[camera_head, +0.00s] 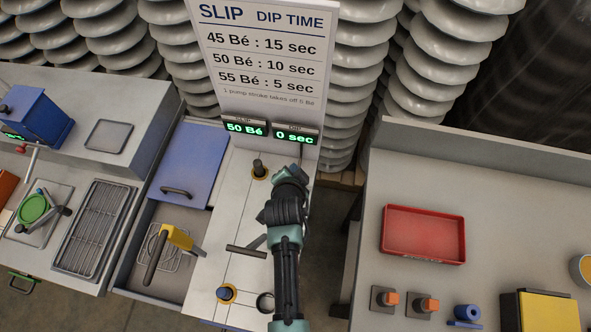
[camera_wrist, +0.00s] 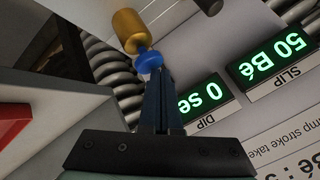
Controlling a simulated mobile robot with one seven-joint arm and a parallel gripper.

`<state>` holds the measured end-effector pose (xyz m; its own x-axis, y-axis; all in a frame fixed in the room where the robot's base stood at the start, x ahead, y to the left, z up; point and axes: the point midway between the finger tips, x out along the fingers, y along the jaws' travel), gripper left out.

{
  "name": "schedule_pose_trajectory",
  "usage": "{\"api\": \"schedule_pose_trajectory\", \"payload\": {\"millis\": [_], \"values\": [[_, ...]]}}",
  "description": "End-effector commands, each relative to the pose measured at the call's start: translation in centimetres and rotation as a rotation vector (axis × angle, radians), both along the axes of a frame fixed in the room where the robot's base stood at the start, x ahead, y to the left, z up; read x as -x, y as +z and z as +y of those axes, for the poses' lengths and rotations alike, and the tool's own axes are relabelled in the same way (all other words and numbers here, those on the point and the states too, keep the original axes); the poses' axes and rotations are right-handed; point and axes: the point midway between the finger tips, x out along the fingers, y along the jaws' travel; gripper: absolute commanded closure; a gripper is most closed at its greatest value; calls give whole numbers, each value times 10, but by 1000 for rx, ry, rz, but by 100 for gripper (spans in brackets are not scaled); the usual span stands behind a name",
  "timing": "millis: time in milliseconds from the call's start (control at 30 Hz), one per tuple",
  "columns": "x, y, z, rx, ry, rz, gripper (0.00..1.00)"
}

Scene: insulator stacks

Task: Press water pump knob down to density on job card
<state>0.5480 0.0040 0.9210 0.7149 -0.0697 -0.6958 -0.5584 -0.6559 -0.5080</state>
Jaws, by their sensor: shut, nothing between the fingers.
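The slip display (camera_head: 246,128) reads 50 Bé and the dip display (camera_head: 296,135) reads 0 sec. They also show upside down in the wrist view. In the wrist view a blue knob (camera_wrist: 149,62) on a gold cylinder (camera_wrist: 129,30) is at the tips of my gripper (camera_wrist: 158,78); I cannot tell whether they touch. My gripper (camera_head: 289,172) is shut and empty, just below the dip display in the head view, and hides this knob there. A black knob with a yellow collar (camera_head: 258,168) stands left of my gripper. No readable job card shows.
The sign (camera_head: 265,60) pairs 45, 50 and 55 Bé with 15, 10 and 5 sec. A dark blue knob (camera_head: 226,293) stands on the near panel. A yellow-headed handle (camera_head: 178,238) is left of my arm. A red tray (camera_head: 423,234) lies on the right bench.

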Motion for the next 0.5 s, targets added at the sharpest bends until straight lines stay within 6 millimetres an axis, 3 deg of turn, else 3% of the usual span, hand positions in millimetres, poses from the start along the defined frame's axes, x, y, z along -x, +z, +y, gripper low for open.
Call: {"api": "schedule_pose_trajectory", "payload": {"millis": [500], "values": [[1,-8,0,0,0,3,100]]}}
